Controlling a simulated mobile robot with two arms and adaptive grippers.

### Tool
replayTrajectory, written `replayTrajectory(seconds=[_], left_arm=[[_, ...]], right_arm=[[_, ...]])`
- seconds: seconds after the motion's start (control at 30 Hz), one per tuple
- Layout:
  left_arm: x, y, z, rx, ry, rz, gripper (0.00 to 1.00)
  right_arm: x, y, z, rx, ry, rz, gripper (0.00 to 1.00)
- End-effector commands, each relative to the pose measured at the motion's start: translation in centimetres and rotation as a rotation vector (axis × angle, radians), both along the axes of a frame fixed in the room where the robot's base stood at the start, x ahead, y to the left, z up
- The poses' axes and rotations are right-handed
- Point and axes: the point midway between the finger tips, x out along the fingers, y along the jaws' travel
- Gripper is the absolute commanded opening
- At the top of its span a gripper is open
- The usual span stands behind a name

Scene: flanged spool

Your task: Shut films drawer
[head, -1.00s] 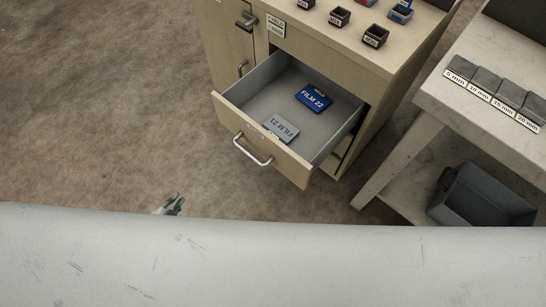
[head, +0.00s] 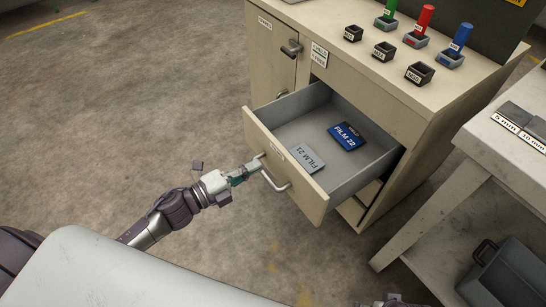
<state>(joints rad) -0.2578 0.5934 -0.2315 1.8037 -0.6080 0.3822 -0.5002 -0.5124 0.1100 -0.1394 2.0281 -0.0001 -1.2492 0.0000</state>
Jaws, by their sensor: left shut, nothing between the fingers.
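The films drawer (head: 262,133) of the beige cabinet stands pulled out, with its front panel facing the lower left. Inside lie a grey case marked FILM 21 (head: 307,158) and a blue case marked FILM 22 (head: 346,136). A metal bar handle (head: 277,184) is on the drawer front. My left gripper (head: 248,171) is shut and empty, with its fingertips close to the upper left end of the handle. I cannot tell whether they touch it.
The cabinet top (head: 375,25) carries black holders and green, red and blue upright pieces. A light table (head: 480,160) stands to the right, with a dark grey bin (head: 505,272) on its lower shelf. The floor left of the drawer is clear.

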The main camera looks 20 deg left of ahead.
Motion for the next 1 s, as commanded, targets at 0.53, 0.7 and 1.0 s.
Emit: replayTrajectory(seconds=[0.53,0.7,1.0], left_arm=[[5.0,-3.9,-0.1,0.0,0.001,0.002,0.0],[5.0,-3.9,-0.1,-0.001,0.002,0.002,0.0],[5.6,-4.3,-0.1,-0.001,0.002,0.002,0.0]], right_arm=[[0.1,0.0,1.0,0.002,-0.009,-0.001,1.0],[0.1,0.0,1.0,0.001,-0.008,-0.001,1.0],[0.1,0.0,0.9,0.001,-0.006,-0.002,1.0]])
